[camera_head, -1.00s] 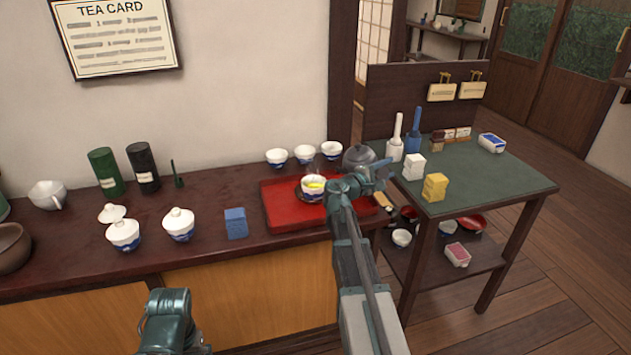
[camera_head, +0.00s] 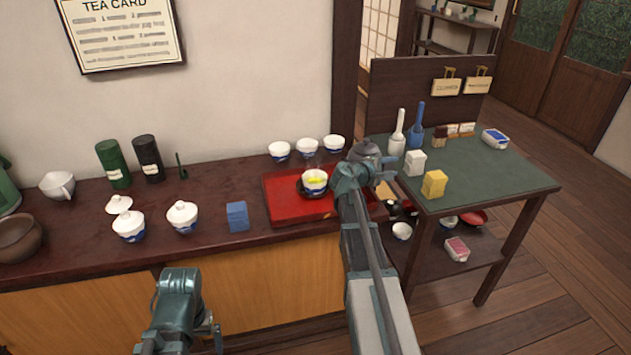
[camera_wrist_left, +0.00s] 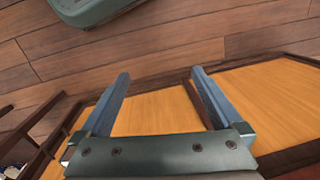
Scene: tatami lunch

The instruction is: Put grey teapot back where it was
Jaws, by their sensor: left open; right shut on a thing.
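The grey teapot (camera_head: 367,151) is at the right end of the dark counter, behind my right gripper, just right of the red tray. My right gripper (camera_head: 381,171) is shut on it, though the arm and wrist cover the lower part of the teapot and the grip itself. I cannot tell whether the teapot's base touches the counter. My left gripper is open and empty in the left wrist view (camera_wrist_left: 160,88), over the floor and in front of the cabinet; its arm shows low in the head view.
The green-topped side table (camera_head: 490,180) with blocks and brushes is close on the right.

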